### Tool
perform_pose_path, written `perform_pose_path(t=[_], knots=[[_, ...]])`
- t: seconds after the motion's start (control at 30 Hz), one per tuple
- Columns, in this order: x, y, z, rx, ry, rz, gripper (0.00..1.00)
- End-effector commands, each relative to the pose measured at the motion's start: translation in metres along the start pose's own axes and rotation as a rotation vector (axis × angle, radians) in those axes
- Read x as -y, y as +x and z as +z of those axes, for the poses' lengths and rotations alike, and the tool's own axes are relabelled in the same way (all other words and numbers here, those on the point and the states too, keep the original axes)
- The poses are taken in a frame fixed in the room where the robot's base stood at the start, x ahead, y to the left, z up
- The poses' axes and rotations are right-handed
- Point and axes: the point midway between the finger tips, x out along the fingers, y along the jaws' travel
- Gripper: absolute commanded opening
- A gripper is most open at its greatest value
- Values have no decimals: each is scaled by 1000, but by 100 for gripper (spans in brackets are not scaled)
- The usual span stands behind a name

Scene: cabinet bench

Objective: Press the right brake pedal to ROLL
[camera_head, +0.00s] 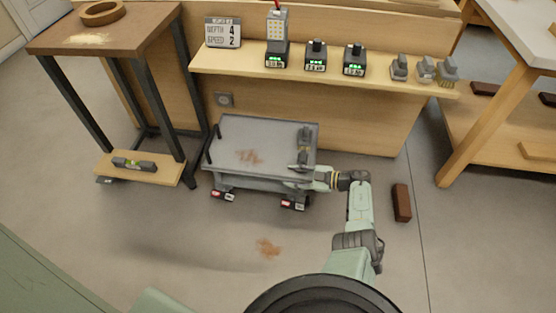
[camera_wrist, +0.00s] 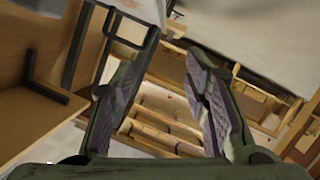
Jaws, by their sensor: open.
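A grey cart (camera_head: 262,140) stands on the floor in the head view, in front of the wooden bench. Its right brake pedal (camera_head: 293,204) is a small red-and-pale piece at the front right wheel. The left brake pedal (camera_head: 222,195) is a similar piece at the front left wheel. Both are too small for me to read their setting. My gripper (camera_head: 304,136) appears over the cart's right side, above and behind the right pedal. In the wrist view my gripper (camera_wrist: 158,85) is open, with nothing between its fingers. No pedal can be made out there.
A wooden shelf (camera_head: 235,62) holds several chargers and a small sign (camera_head: 222,32). A side table (camera_head: 110,38) stands left, with a level (camera_head: 134,164) on its low board. A brown block (camera_head: 401,202) lies right of my arm. The floor before the cart is free except a brown stain.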

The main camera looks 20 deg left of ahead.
Motion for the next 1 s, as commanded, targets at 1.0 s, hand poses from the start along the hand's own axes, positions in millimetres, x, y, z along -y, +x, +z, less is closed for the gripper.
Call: perform_pose_path(t=[1.0], knots=[[-59,40,-52,-61,-152,97,42]])
